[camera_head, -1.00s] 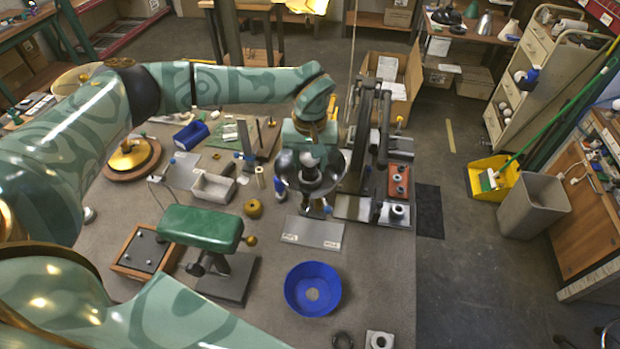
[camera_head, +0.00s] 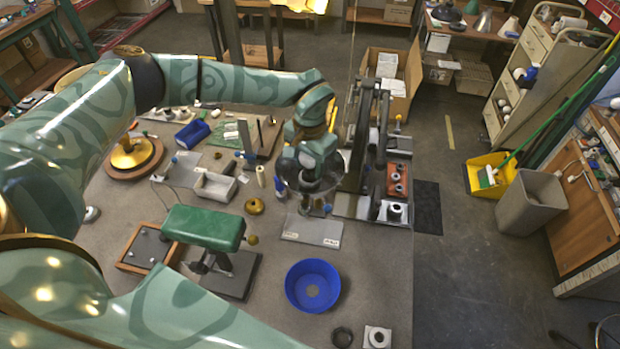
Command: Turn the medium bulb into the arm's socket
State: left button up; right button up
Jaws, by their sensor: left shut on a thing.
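My left gripper (camera_head: 311,184) reaches down over the dark, shiny bowl-shaped shade (camera_head: 338,178) beside the black upright stand. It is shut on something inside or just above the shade. The hand and wrist cover most of it, so I take it to be the medium bulb but cannot make out its shape. The arm's socket is hidden under the hand and shade, so I cannot tell how the bulb sits in it. My right arm crosses the lower left foreground, and its gripper is out of view.
A black stand (camera_head: 365,140) rises right of the hand. A grey plate (camera_head: 312,231), a blue bowl (camera_head: 298,290) and a green padded rest (camera_head: 203,227) lie nearer. A red block (camera_head: 397,180) stands near the table's right edge.

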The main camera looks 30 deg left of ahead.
pick_arm(q)
jog(key=o, duration=0.7)
jog(key=shift+o, duration=0.2)
